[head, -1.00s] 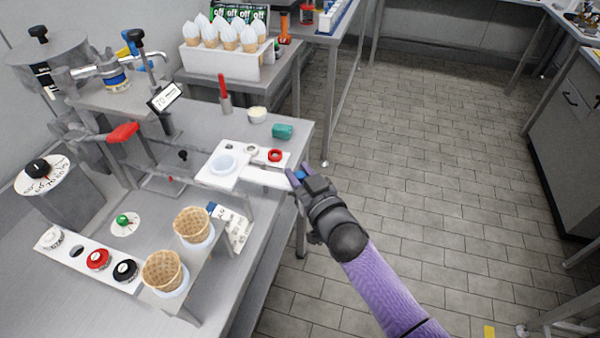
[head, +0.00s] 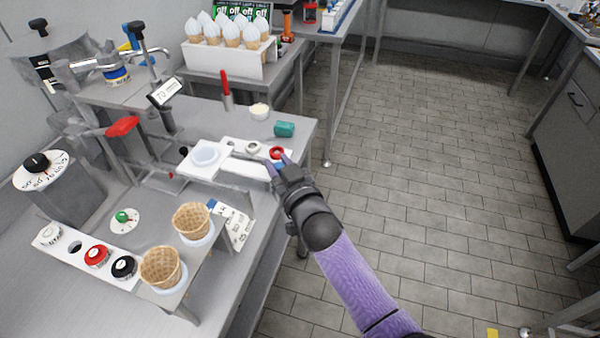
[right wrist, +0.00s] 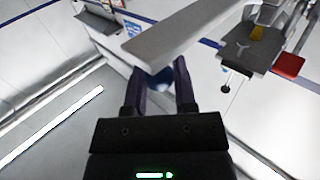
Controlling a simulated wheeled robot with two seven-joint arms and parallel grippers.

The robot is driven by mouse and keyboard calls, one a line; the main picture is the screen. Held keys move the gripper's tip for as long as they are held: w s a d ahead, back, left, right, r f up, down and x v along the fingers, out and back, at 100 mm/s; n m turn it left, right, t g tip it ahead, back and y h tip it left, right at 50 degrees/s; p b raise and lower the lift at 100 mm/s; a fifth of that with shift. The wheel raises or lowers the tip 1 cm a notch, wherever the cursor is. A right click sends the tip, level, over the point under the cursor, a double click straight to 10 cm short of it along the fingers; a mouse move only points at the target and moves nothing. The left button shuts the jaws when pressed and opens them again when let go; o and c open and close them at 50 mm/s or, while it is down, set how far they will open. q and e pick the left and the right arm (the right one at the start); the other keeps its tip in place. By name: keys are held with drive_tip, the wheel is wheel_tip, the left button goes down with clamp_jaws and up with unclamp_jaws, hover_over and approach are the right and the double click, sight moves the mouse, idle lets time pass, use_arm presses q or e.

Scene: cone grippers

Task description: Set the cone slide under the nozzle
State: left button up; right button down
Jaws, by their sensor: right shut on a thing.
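The cone slide (head: 190,170) is a white plate with a pale round cone holder, on rails on the steel bench. Its pale bar runs right to my right gripper (head: 277,166). My right gripper is shut on the slide's blue knob, which shows between the fingers in the right wrist view (right wrist: 158,80), under the pale bar (right wrist: 190,32). The holder is empty. The dispensing machine with a red lever (head: 122,126) stands left of the slide. I cannot clearly make out the nozzle's tip. My left gripper is not in view.
Two waffle cones (head: 193,219) stand in a raised rack at the front. A white strip (head: 250,147) with a red ring, a teal block (head: 284,129) and a small cream tub (head: 259,111) lie behind the slide. Open floor is to the right.

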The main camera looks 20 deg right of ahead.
sight(245, 167)
drive_tip(key=w+a+b, duration=0.1)
drive_tip(key=a, duration=0.1)
drive_tip(key=w+a+b, duration=0.1)
drive_tip(key=a, duration=0.1)
drive_tip(key=w+a+b, duration=0.1)
drive_tip(key=w+a, duration=0.1)
drive_tip(key=shift+f, duration=0.25)
drive_tip(key=shift+w+a+r, duration=0.1)
drive_tip(key=shift+a, duration=0.05)
drive_tip(key=shift+r, duration=0.1)
drive_tip(key=shift+c, duration=2.2)
unclamp_jaws()
